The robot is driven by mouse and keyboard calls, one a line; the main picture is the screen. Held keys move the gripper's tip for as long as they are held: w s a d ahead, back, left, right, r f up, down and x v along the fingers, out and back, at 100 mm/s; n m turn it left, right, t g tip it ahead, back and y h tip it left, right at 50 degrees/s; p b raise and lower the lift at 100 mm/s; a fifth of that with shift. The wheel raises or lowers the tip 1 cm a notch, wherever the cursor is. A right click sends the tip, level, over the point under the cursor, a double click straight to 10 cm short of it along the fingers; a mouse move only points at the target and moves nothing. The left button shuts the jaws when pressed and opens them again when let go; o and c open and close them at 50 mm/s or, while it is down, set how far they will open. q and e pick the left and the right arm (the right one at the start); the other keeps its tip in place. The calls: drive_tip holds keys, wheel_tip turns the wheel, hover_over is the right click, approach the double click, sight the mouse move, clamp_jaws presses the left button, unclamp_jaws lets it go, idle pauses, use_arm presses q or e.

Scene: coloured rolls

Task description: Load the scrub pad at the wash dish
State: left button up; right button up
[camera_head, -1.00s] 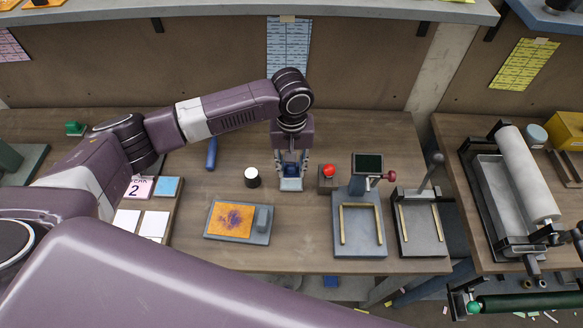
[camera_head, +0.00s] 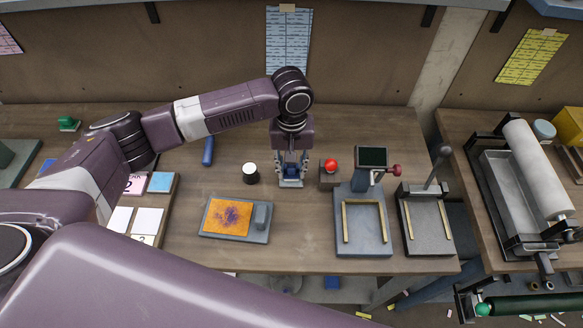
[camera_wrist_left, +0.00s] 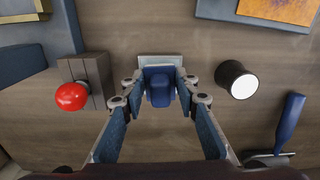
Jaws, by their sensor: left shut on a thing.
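The blue scrub pad (camera_wrist_left: 159,90) shows between the fingers of my left gripper (camera_wrist_left: 160,98) in the left wrist view. My left gripper (camera_head: 291,180) is shut on it, low over the middle of the table in the head view. A pale grey rectangular piece (camera_wrist_left: 160,58) shows at the pad's far side; it looks like a shallow dish edge, but the pad and fingers hide most of it. I cannot tell whether the pad touches it. My right gripper is not in view.
A red-button box (camera_head: 330,173) stands right of my gripper, a white-topped black pot (camera_head: 250,173) left of it. A tray (camera_head: 208,233) with an orange-purple plate lies front-left. Two grey fixtures (camera_head: 364,238) (camera_head: 427,238) stand right. A blue-handled tool (camera_head: 208,150) lies back-left.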

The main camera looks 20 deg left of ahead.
sight(292, 166)
use_arm(q)
drive_tip(key=shift+f, duration=0.5)
idle(0.5)
idle(1.2)
drive_tip(key=shift+s+f+p, duration=0.15)
drive_tip(key=shift+p, duration=0.45)
idle(1.1)
wheel_tip(292, 166, up, 7)
drive_tip(key=p, duration=0.9)
drive_tip(key=shift+r, duration=0.2)
drive_tip(key=shift+f, duration=0.1)
idle(0.6)
